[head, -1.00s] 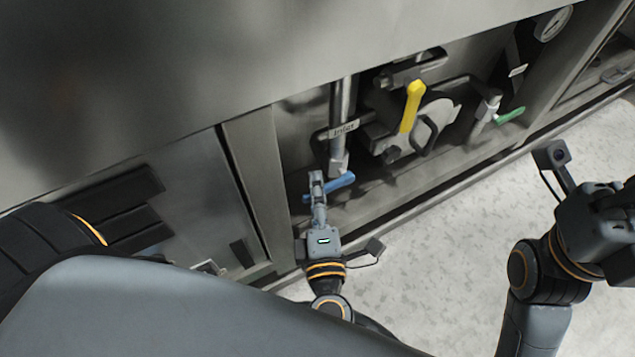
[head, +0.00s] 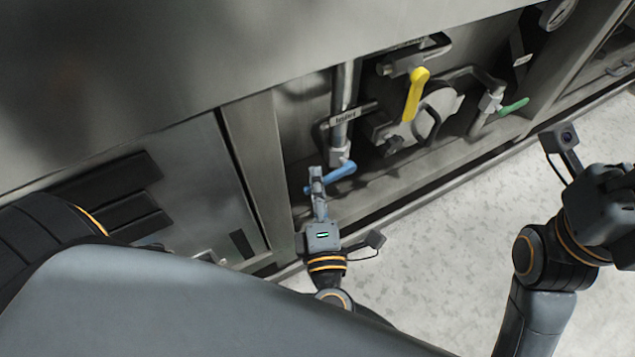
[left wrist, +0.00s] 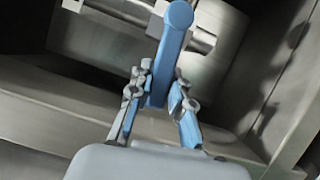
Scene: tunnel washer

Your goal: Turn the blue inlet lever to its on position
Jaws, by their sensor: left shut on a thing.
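The blue inlet lever (head: 342,171) sits at the foot of a vertical metal pipe (head: 340,120) inside the washer's open bay. My left gripper (head: 317,174) is at the lever, coming from below. In the left wrist view, the blue lever (left wrist: 166,55) runs between the two fingers of my left gripper (left wrist: 158,95), which are shut on it. In the head view the fingers hide part of the lever. My right gripper (head: 606,205) is at the right edge, away from the lever; its fingertips are out of frame.
A yellow lever (head: 415,94) and a green lever (head: 514,105) are to the right of the blue one. A gauge (head: 557,13) is at top right. Pale floor (head: 440,235) lies clear in front of the bay.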

